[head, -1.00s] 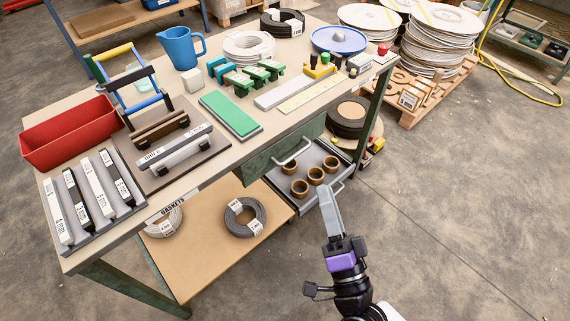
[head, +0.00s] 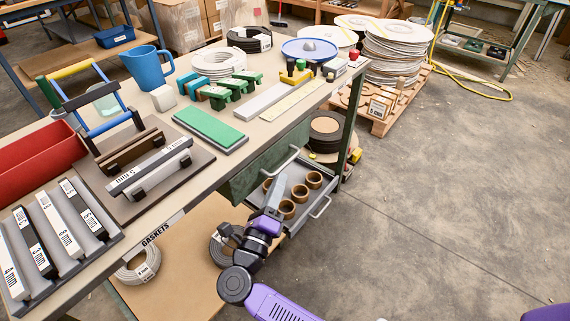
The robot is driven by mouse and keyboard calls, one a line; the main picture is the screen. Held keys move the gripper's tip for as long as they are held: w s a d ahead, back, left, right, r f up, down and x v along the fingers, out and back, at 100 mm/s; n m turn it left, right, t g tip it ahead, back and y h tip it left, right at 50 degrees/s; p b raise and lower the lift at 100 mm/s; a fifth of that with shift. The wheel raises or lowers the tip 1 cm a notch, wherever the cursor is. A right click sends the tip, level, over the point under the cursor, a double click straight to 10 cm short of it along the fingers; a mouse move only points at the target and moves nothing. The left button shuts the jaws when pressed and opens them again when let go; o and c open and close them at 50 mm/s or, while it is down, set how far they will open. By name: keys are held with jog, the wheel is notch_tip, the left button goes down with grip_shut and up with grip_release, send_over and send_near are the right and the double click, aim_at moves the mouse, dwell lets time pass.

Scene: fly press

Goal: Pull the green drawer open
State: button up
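The green drawer (head: 242,184) is under the worktop, with its front near flush with the table edge, so it looks closed. A pale metal bar handle (head: 284,163) runs along its front. My gripper (head: 281,178) is just below the handle in the picture, over the grey tray. It is seen edge-on, so the gap between its fingers does not show. I cannot tell whether it touches the handle. Nothing is visibly held.
A grey tray (head: 296,223) with several brown rings (head: 288,209) sticks out below the green drawer. The worktop carries a green block (head: 210,129), a blue jug (head: 146,68) and a red bin (head: 40,158). The floor (head: 430,200) to the right is clear.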

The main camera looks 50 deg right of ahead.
aim_at(286, 162)
jog(key=x, duration=0.6)
jog(key=shift+w+d+r, duration=0.1)
jog(key=shift+d, duration=0.3)
jog(key=shift+c, duration=0.2)
grip_shut()
dwell(0.9)
